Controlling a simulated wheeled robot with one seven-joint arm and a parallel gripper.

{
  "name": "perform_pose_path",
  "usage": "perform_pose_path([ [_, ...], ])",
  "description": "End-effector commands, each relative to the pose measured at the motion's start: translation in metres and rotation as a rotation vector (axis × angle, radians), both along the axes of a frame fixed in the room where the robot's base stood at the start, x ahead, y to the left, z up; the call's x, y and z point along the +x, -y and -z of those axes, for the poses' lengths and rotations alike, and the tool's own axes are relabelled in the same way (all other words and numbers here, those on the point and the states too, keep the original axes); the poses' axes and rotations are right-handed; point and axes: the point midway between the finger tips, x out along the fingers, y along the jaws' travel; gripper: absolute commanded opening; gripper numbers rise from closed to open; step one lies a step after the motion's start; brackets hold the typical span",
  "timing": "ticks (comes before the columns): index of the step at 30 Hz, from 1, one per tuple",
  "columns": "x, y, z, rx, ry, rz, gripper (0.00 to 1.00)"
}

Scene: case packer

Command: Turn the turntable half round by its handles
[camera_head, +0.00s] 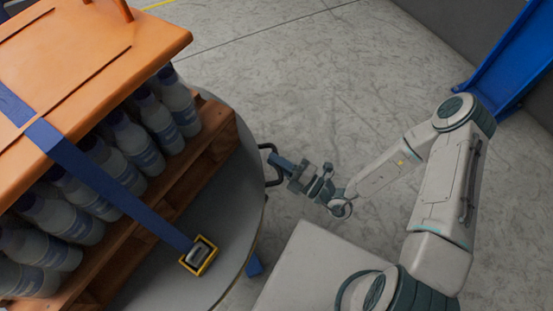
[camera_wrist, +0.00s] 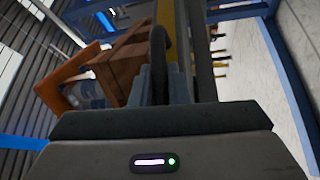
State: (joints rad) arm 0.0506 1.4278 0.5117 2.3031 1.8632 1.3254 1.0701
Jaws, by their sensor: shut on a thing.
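The grey round turntable (camera_head: 226,218) fills the lower left of the head view, and its right rim is in plain sight. A dark loop handle (camera_head: 268,150) sticks out from that rim. My gripper (camera_head: 276,162) is shut on this handle, with the arm reaching in from the right. In the wrist view the dark handle (camera_wrist: 158,55) stands between the fingers of my gripper (camera_wrist: 163,85). The fingers hide part of the handle. No other handle can be made out for certain.
A wooden pallet (camera_head: 207,147) with several bottles (camera_head: 133,142) under an orange cover (camera_head: 95,65) stands on the turntable, tied by a blue strap (camera_head: 120,193) with a yellow-edged buckle (camera_head: 198,256). A blue frame (camera_head: 510,65) stands at upper right. The grey floor (camera_head: 330,75) beyond is clear.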

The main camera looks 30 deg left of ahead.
Motion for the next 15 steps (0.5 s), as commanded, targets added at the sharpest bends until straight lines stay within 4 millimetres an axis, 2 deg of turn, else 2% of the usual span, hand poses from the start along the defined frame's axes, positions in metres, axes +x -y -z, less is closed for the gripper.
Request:
perform_pose_path([
  [3, -0.0042, -0.0013, -0.0003, 0.001, -0.002, -0.011, 0.0],
  [4, -0.0042, -0.0013, -0.0004, 0.001, -0.002, -0.011, 0.17],
  [6, -0.0037, -0.0011, -0.0004, 0.001, -0.002, -0.01, 0.36],
  [15, 0.0003, 0.0006, -0.0001, 0.0, 0.0, 0.0, 0.36],
])
